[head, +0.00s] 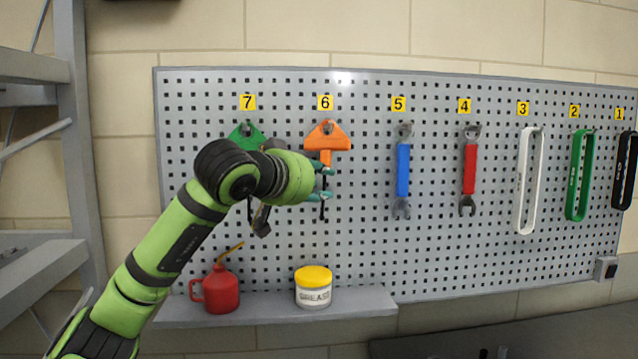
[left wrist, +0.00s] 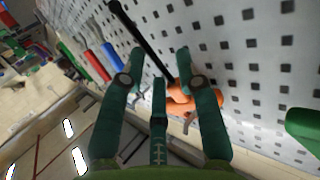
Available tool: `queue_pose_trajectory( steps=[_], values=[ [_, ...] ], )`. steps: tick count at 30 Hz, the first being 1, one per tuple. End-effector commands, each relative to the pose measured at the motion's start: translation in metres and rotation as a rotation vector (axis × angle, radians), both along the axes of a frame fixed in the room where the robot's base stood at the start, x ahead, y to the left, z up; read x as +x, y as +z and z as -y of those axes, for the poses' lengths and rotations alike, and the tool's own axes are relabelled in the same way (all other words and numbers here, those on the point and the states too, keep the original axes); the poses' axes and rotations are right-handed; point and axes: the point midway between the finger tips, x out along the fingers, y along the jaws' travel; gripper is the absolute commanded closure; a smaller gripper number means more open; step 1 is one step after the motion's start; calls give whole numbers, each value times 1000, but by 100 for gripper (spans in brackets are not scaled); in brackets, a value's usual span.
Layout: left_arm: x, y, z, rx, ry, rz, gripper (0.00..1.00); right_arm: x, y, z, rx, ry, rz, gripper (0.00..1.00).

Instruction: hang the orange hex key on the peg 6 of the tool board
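The orange hex key (head: 327,138) hangs on the tool board (head: 290,240) below the label 6, with its orange handle at peg 6 (head: 328,127) and its black shaft pointing down. In the left wrist view, part of its orange handle (left wrist: 180,96) shows behind a finger, and the shaft runs up to the left. My left gripper (head: 326,183) is at the shaft, just below the handle. Its teal fingers stand apart in the left wrist view (left wrist: 159,58), with the shaft passing between them and no clear grip on it. My right gripper is not in view.
A green-handled tool (head: 246,133) hangs at peg 7, partly behind my arm. A blue wrench (head: 403,170) and a red wrench (head: 469,168) hang at pegs 5 and 4. A red oil can (head: 221,291) and a grease tub (head: 313,292) stand on the shelf below.

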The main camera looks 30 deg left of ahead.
Motion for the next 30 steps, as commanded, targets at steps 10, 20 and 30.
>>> queue_pose_trajectory(
  steps=[10,20,30],
  values=[
    [-2,0,0,1,0,0,61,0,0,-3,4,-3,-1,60],
    [-55,13,-3,4,2,5,61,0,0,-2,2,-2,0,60],
    [-111,24,-4,1,1,4,61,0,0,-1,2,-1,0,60]
  ],
)
